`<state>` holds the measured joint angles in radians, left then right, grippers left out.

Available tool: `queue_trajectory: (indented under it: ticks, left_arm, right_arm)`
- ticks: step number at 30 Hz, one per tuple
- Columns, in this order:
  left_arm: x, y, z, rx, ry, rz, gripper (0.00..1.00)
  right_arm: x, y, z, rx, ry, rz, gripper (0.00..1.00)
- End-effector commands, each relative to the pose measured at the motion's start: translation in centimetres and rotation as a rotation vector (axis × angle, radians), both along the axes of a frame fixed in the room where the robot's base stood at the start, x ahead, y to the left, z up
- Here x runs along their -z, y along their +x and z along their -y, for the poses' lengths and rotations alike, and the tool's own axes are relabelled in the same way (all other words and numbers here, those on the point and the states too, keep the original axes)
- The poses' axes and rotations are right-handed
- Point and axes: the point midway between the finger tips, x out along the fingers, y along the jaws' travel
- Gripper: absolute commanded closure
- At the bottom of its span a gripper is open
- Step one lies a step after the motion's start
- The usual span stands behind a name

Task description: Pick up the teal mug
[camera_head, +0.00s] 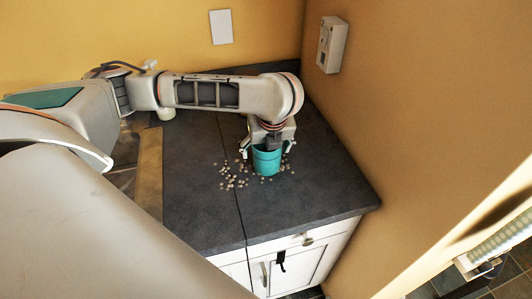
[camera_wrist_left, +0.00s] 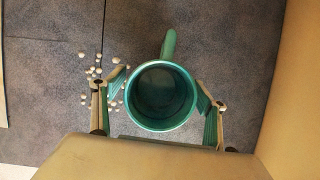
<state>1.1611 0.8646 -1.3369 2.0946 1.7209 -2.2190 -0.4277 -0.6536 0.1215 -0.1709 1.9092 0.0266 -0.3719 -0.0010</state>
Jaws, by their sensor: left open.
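The teal mug (camera_head: 267,161) stands upright on the dark countertop in the head view. In the left wrist view the mug (camera_wrist_left: 160,97) is seen from above, empty inside, with its handle pointing to the top of the picture. My left gripper (camera_head: 267,148) is open and points down over the mug. Its two fingers (camera_wrist_left: 160,103) stand on either side of the mug, left and right. The left finger looks close to the mug's wall; I cannot tell whether either finger touches it. My right gripper is not in view.
Small pale pebble-like bits (camera_head: 233,181) lie scattered on the countertop (camera_head: 200,215) around the mug. A yellow wall (camera_head: 410,110) rises close on the right. White cabinets (camera_head: 300,265) are below the front edge. The counter's front left is clear.

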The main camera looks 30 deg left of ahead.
Motion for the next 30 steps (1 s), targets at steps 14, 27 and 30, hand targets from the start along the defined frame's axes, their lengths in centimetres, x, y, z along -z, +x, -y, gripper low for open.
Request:
queue_trajectory:
  ticks: [14, 27, 30]
  left_arm:
    - [0.39, 0.15, -0.15, 0.0, 0.001, 0.001, 0.69]
    - [0.15, 0.3, -0.29, -0.001, 0.0, 0.002, 0.8]
    - [-0.18, 0.51, -0.53, -0.001, 0.0, 0.003, 0.8]
  right_arm:
    - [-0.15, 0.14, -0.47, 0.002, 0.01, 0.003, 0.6]
    - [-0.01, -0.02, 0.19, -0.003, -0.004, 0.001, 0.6]
    - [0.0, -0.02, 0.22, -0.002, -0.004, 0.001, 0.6]
